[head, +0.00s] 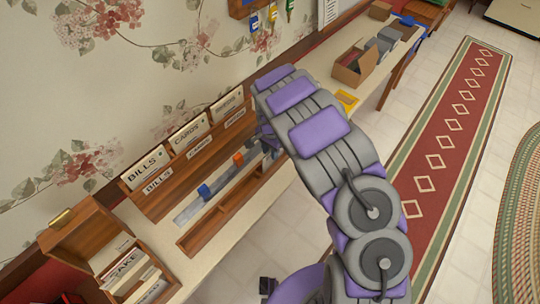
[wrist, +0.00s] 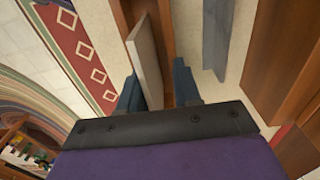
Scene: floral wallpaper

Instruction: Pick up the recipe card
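A thin, pale cream card (wrist: 146,58), which looks like the recipe card, stands on edge in a narrow wooden tray (wrist: 168,30) in the wrist view. My gripper (wrist: 157,76) is open, with its two dark blue fingers on either side of the card's near end. The card lies close to the left finger, and a clear gap shows between it and the right finger. I cannot tell whether the left finger touches it. In the head view my arm hides the card and most of my gripper (head: 267,142); the tray (head: 192,244) runs along the desk's front edge.
A grey ruler (head: 185,214) with blue and orange clips lies behind the tray. Wooden card holders (head: 150,203) marked BILLS and CARDS line the wall. A wooden box (head: 80,238) with papers stands at lower left. A cardboard box (head: 347,75) stands farther along.

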